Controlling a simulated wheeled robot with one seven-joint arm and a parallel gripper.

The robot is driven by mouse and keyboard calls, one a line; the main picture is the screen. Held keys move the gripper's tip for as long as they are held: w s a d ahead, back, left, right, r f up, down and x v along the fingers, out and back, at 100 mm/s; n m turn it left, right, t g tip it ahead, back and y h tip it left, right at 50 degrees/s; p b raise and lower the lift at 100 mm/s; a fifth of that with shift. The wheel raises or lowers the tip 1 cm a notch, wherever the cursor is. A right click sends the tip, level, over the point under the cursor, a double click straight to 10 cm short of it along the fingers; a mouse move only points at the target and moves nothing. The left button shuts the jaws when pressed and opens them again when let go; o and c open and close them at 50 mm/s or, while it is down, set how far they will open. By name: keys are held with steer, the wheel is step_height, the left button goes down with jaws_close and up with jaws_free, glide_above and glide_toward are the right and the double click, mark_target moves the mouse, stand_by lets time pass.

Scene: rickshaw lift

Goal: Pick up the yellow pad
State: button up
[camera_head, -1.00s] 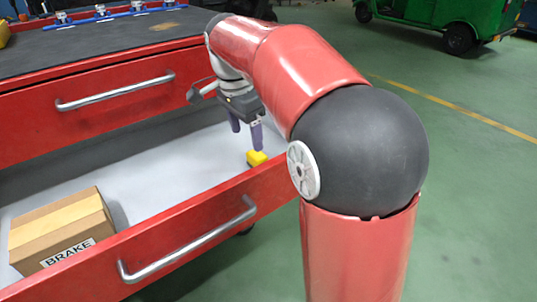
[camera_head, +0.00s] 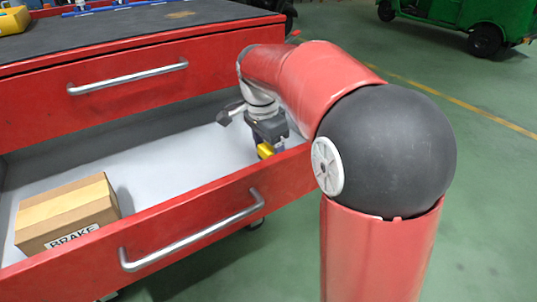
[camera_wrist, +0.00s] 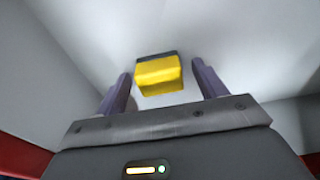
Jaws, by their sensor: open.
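The yellow pad (camera_wrist: 159,72) is a small yellow block with a dark back edge. In the wrist view it lies on the pale drawer floor between and a little beyond my two purple fingers. My gripper (camera_wrist: 159,85) is open, with a visible gap on each side of the pad. In the head view the yellow pad (camera_head: 265,151) is partly hidden by my gripper (camera_head: 268,148), which reaches down into the right end of the open drawer. The fingertips are mostly hidden there.
The open red drawer (camera_head: 190,221) has a raised front wall with a metal handle. A cardboard box labelled BRAKE (camera_head: 68,211) stands at its left. The drawer floor between box and gripper is clear. The red cabinet's upper drawer (camera_head: 130,85) overhangs the back.

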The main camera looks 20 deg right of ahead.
mark_target(268, 148)
steer(key=c, duration=1.1)
steer(key=shift+o, duration=0.2)
steer(key=shift+r, duration=0.1)
step_height(268, 148, up, 20)
steer(key=p, duration=0.4)
steer(key=shift+p, duration=0.4)
